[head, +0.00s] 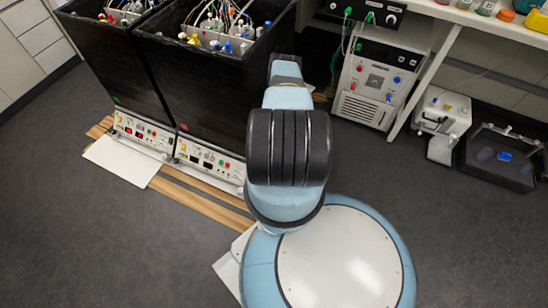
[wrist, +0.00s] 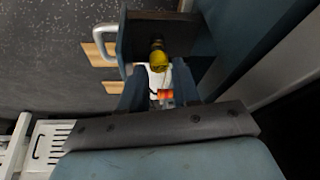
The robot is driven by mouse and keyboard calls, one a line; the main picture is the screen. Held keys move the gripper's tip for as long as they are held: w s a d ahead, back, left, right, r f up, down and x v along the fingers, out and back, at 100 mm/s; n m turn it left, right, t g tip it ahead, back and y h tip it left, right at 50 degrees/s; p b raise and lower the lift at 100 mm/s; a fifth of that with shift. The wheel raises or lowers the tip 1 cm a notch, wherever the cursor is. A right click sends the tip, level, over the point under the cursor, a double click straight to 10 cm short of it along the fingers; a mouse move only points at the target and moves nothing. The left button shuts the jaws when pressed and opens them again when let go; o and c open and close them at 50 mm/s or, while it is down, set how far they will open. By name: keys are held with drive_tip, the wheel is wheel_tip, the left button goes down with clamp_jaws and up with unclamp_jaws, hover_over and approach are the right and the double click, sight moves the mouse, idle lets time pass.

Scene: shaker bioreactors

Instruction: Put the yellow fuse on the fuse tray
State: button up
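The yellow fuse (wrist: 158,61) shows in the wrist view, at the far end of my gripper (wrist: 160,66). Its brown end (wrist: 157,43) lies against a dark board. My two dark blue fingers stand apart, one on each side of the fuse's near end. I cannot tell whether they touch it. An orange-red piece (wrist: 166,95) shows in the gap between the fingers, nearer the wrist. In the head view my gripper is hidden behind my arm, and I cannot make out the yellow fuse. I cannot identify the fuse tray in either view.
Two black bioreactor boxes (head: 190,85) with control panels (head: 210,158) stand left of my arm. A grey unit (head: 375,88) stands at right, under a bench (head: 482,17). A white device (head: 441,118) and a dark tray-like box (head: 500,163) sit further right. Floor is clear at lower left.

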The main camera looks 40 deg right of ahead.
drive_tip(key=shift+x, duration=2.15)
drive_tip(key=shift+s, duration=0.1)
drive_tip(key=shift+d, duration=0.1)
clamp_jaws()
drive_tip(key=shift+r, duration=1.1)
drive_tip(key=shift+r, duration=0.35)
drive_tip(key=shift+r, duration=1.35)
